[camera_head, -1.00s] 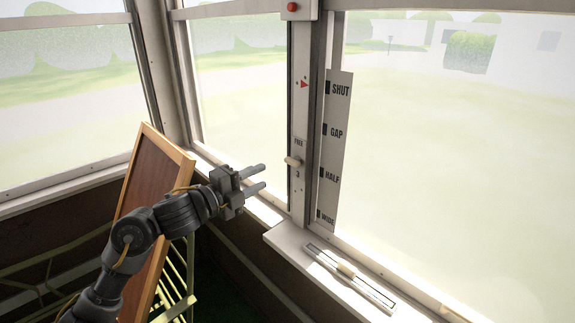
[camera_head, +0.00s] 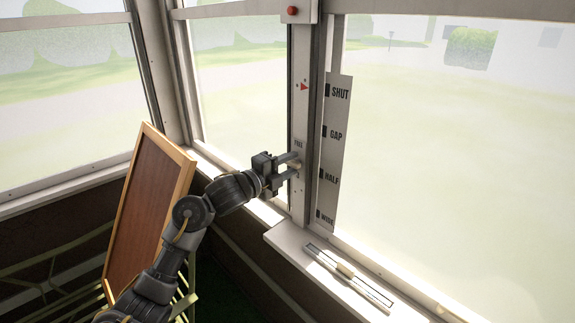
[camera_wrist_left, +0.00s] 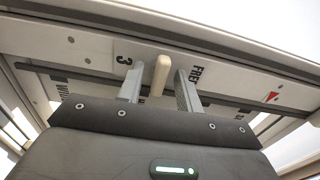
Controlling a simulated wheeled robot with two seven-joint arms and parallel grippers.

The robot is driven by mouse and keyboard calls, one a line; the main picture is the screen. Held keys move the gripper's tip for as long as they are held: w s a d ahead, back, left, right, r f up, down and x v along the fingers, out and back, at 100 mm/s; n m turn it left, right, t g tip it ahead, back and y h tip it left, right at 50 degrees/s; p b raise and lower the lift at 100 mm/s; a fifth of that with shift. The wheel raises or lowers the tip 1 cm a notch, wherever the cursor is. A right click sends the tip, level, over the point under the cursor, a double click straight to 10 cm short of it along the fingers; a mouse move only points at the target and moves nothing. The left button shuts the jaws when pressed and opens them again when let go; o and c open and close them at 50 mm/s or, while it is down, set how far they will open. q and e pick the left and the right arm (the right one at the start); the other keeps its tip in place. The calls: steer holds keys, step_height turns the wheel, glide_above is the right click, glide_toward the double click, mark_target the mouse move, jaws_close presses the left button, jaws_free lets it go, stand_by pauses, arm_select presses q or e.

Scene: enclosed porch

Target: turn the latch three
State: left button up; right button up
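The latch (camera_head: 295,166) is a small cream lever on the white window post, between the marks FREE and 3. In the left wrist view the latch (camera_wrist_left: 161,75) stands between the two fingers, with a gap on each side. My left gripper (camera_head: 297,165) is open, its fingertips close to the post, one finger above the latch and one below. The fingers partly hide the latch and its marks in the head view. My right gripper is not in view.
A label strip (camera_head: 337,150) reading SHUT, GAP, HALF, WIDE is right of the post. A red button (camera_head: 292,10) is at the post's top. A slider (camera_head: 346,270) lies on the sill. A wood-framed board (camera_head: 150,205) leans near my left arm.

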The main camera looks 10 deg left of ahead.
arm_select(q)
jaws_close()
